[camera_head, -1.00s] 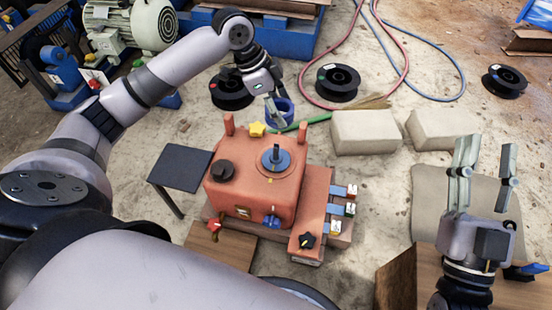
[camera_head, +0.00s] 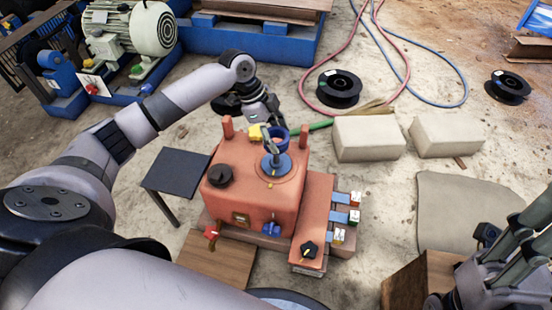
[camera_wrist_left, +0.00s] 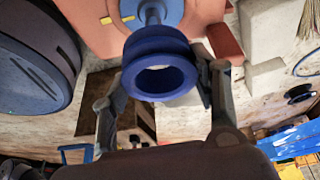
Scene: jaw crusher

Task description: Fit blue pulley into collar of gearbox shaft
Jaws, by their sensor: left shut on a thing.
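The blue pulley (camera_head: 279,133) is a grooved ring with a wide bore. My left gripper (camera_head: 269,132) is shut on it and holds it just above and behind the gearbox shaft. In the left wrist view the pulley (camera_wrist_left: 160,47) sits between the two fingers, its bore facing the camera. The orange-red gearbox (camera_head: 240,198) stands on a base, with a round blue collar (camera_head: 283,169) and upright shaft (camera_head: 269,161) on its top. The collar also shows past the pulley in the wrist view (camera_wrist_left: 168,12). My right gripper (camera_head: 532,232) is open and empty, cut off by the right edge.
A yellow knob (camera_head: 254,133) and a black knob (camera_head: 220,175) sit on the gearbox top. A dark small table (camera_head: 177,170) stands at its left. Pale blocks (camera_head: 368,138), a black spool (camera_head: 339,87) and hoses lie behind and to the right.

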